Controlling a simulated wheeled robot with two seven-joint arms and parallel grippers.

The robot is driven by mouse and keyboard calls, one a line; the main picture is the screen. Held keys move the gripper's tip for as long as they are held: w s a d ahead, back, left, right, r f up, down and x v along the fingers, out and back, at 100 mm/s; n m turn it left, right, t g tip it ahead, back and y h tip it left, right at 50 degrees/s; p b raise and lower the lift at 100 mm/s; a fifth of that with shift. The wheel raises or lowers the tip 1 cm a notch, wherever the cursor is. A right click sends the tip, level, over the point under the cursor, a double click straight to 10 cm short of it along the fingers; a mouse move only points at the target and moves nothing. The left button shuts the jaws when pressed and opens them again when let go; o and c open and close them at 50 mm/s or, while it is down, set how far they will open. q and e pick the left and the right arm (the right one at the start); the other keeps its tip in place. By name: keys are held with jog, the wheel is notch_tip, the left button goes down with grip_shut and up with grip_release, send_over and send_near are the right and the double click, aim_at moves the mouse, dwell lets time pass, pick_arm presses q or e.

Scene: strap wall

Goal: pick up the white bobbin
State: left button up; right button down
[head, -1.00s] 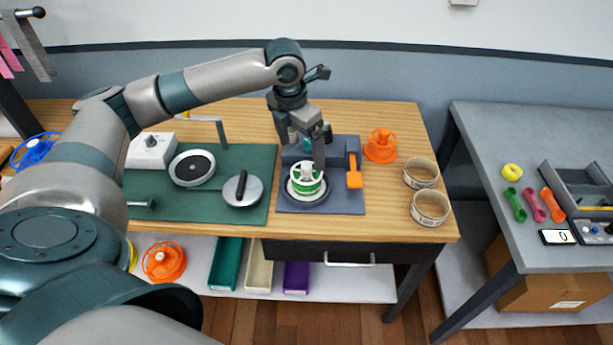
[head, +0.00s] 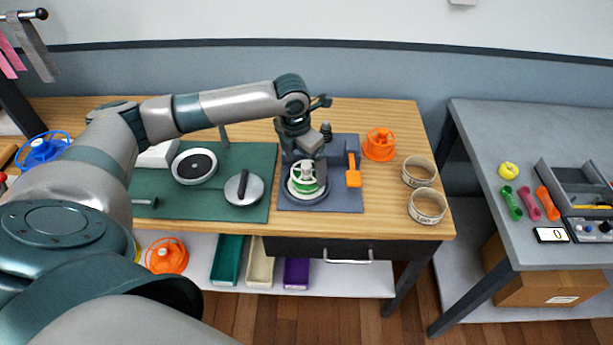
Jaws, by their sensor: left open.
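The white bobbin (head: 306,188) with green winding sits upright on the blue-grey winder base (head: 345,202) on the wooden bench. My right gripper is not in view.
An orange lever (head: 353,178) stands right of the bobbin, with an orange spool (head: 380,145) behind. Two tape rings (head: 427,207) lie near the bench's right edge. A round lidded disc (head: 244,187) lies left on a green mat (head: 220,210). A grey table stands right.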

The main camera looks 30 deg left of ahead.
aim_at(307, 172)
pick_arm(q)
jog(key=f, duration=0.1)
jog(key=f+p, duration=0.1)
jog(key=f, duration=0.1)
jog(key=shift+w+p, duration=0.3)
jog(key=shift+w, duration=0.05)
jog(key=shift+f, duration=0.55)
jog(key=shift+w, duration=0.1)
jog(key=c, duration=1.3)
jog(key=shift+r, duration=0.15)
